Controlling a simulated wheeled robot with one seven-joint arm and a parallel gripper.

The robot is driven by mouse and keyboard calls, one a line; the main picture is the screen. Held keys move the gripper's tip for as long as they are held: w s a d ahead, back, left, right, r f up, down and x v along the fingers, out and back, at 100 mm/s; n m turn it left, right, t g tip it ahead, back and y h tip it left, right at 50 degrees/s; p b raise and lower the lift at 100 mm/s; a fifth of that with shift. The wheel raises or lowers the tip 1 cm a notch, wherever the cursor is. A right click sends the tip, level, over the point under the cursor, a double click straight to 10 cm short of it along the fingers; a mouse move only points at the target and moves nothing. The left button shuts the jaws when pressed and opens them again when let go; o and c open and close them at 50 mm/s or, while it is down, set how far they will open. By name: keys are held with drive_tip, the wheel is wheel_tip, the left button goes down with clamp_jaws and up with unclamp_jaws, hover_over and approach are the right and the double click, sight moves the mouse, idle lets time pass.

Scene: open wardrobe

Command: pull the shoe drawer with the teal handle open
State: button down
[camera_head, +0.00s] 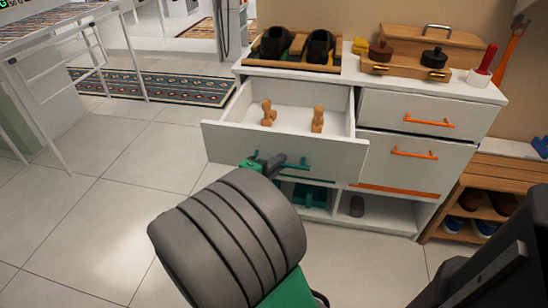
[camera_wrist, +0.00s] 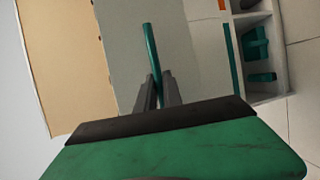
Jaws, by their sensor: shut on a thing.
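The drawer (camera_head: 225,139) at the upper left of the white cabinet stands pulled out, with its inside showing. Two wooden shoe trees (camera_head: 268,114) stand in it. Its teal handle (camera_head: 297,166) runs across the drawer front. My gripper (camera_head: 270,164) is at the left part of this handle, partly hidden behind my dark wrist. In the wrist view, the two grey fingers (camera_wrist: 158,92) are shut on the teal handle (camera_wrist: 150,42), one on each side of it. The grey drawer front (camera_wrist: 185,55) lies close behind.
Orange-handled fronts (camera_head: 409,112) are shut on the right. Black shoes (camera_head: 274,44) and a wooden box (camera_head: 405,68) stand on top. Below are open compartments with a teal item (camera_head: 310,195). A wooden shoe rack (camera_head: 470,205) stands at right. Tiled floor (camera_head: 95,205) is clear at left.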

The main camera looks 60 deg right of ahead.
idle(0.3)
drive_tip(key=c, duration=1.8)
unclamp_jaws()
drive_tip(key=shift+o, duration=0.2)
drive_tip(key=shift+a, duration=0.15)
drive_tip(key=s+p+v, duration=0.1)
drive_tip(key=p+v, duration=0.6)
drive_tip(key=shift+w+a, duration=0.35)
drive_tip(key=shift+w, duration=0.1)
drive_tip(key=shift+r, duration=0.1)
